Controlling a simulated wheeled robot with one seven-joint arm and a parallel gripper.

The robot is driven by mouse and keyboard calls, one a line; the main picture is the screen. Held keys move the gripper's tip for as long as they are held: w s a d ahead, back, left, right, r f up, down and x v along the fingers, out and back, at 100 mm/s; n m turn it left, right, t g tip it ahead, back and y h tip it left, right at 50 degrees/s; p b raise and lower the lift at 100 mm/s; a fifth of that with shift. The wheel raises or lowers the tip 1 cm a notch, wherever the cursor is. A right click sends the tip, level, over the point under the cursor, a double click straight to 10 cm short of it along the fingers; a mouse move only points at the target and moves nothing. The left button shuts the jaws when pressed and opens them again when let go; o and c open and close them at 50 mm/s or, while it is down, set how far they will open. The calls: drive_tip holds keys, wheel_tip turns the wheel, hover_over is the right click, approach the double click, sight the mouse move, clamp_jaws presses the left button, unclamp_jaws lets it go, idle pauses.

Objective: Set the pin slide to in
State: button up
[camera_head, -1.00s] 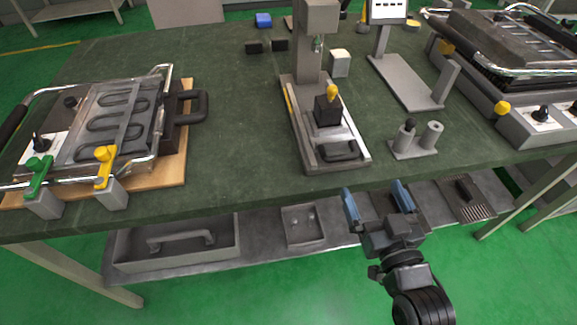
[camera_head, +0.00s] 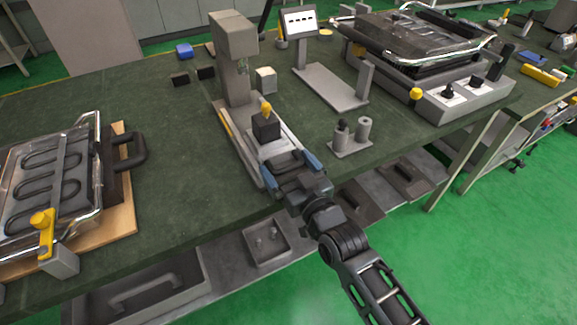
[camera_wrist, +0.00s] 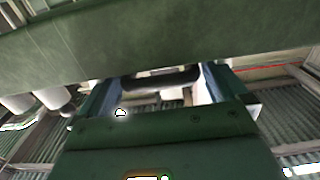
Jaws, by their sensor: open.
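The pin slide sits in a grey press-like fixture (camera_head: 234,75) near the table's front edge. A pale slide plate (camera_head: 262,146) carries a black block (camera_head: 266,128) with a yellow knob (camera_head: 266,108) on top. A dark handle (camera_head: 283,162) is at the slide's near end, partly covered by my gripper. My gripper (camera_head: 290,169) is open at the front of this fixture, its blue fingers on either side of the handle. In the wrist view the dark handle (camera_wrist: 165,78) shows between the fingertips; I cannot tell whether they touch it.
A grey block with two posts (camera_head: 350,140) stands just right of the fixture. A stand with a display (camera_head: 300,22) is behind it. Grill-like units stand at left (camera_head: 50,185) and at back right (camera_head: 415,50). A lower shelf holds trays (camera_head: 268,245).

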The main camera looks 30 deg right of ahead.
sight(274, 147)
drive_tip(key=c, duration=1.2)
drive_tip(key=shift+w+b, duration=0.45)
drive_tip(key=shift+w, duration=1.8)
drive_tip(key=o, duration=1.2)
drive_tip(key=s, duration=0.6)
drive_tip(key=shift+s+f+b, duration=0.1)
drive_tip(key=shift+s+b, duration=0.2)
drive_tip(key=shift+b, duration=0.05)
drive_tip(key=shift+s, duration=0.65)
drive_tip(key=shift+c, duration=0.5)
